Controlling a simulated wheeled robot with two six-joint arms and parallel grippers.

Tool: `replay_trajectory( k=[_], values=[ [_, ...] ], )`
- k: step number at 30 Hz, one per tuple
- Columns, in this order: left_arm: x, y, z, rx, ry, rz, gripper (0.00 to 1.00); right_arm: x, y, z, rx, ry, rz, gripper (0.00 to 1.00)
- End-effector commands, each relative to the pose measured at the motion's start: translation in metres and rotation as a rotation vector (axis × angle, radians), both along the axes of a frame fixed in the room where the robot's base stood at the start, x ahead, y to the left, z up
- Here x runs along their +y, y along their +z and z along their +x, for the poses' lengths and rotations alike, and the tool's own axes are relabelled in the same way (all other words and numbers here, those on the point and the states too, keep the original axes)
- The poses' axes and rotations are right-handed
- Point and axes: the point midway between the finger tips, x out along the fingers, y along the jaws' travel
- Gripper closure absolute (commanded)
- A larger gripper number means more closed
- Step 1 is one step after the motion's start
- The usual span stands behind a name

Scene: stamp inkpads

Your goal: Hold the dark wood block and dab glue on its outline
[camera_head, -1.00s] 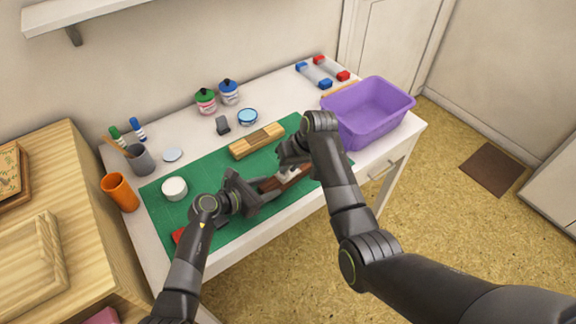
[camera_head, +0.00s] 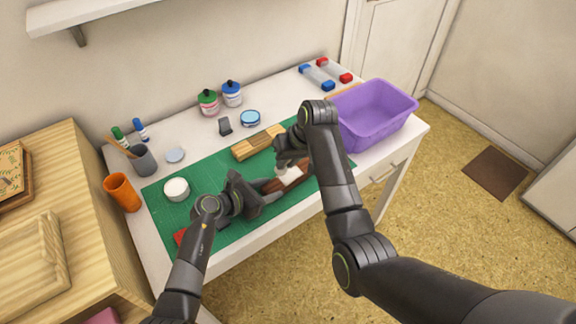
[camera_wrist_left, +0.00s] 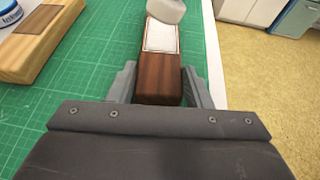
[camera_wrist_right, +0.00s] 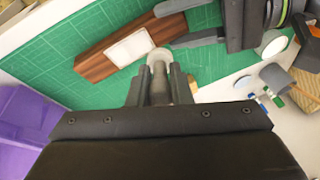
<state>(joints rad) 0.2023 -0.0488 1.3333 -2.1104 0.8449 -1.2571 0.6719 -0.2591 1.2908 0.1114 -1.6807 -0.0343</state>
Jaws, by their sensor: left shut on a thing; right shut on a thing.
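The dark wood block (camera_head: 271,186) lies on the green mat (camera_head: 218,235). A white rectangular patch (camera_wrist_left: 161,36) covers part of its top face. My left gripper (camera_head: 268,192) is shut on the near end of the block, which shows between its fingers in the left wrist view (camera_wrist_left: 160,85). My right gripper (camera_wrist_right: 160,84) is shut on a pale round-headed tool (camera_wrist_right: 159,58), likely the glue dabber. Its head is beside the white patch in the right wrist view and at the patch's far end in the left wrist view (camera_wrist_left: 167,9). Whether it touches is unclear.
A lighter wood block (camera_head: 258,142) lies behind on the mat. A purple bin (camera_head: 372,112) stands at the right. A white round pot (camera_head: 176,189), an orange cup (camera_head: 121,192) and a grey pen cup (camera_head: 143,160) stand at the left. Bottles (camera_head: 208,102) stand at the back.

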Motion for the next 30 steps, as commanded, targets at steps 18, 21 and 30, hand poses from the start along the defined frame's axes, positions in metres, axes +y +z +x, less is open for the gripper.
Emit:
replay_trajectory(
  k=[18, 21, 30],
  values=[
    [0.0, 0.0, 0.0, 0.0, 0.0, 0.0, 0.83, 0.0, 0.038, 0.0, 0.0, 0.0, 0.0, 1.0],
    [0.0, 0.0, 0.0, 0.0, 0.0, 0.0, 0.83, 0.0, 0.038, 0.0, 0.0, 0.0, 0.0, 1.0],
    [0.0, 0.0, 0.0, 0.0, 0.0, 0.0, 0.47, 0.0, 0.038, 0.0, 0.0, 0.0, 0.0, 1.0]
  ],
)
